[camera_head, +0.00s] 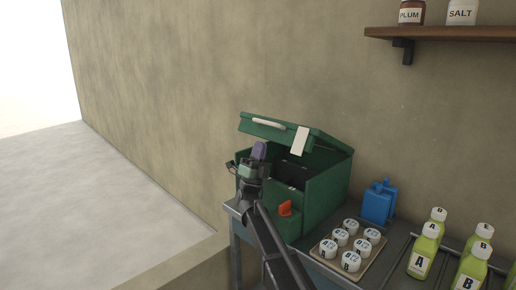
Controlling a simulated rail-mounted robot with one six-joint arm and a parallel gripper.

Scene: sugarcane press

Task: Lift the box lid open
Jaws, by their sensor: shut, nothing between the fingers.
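The green box (325,195) stands at the left end of the grey table. Its green lid (325,137) is raised and tilted, with a gap between it and the dark inside of the box. A pale handle (268,124) and a white tag (300,141) are on the lid. My gripper (258,150) is shut and empty, just below the lid's front edge near the handle. I cannot tell whether it touches the lid. My arm hides part of the box's front. An orange-red latch-like piece (285,208) shows on the front.
A wooden shelf (450,33) with jars is on the wall. The space left of the box is free.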

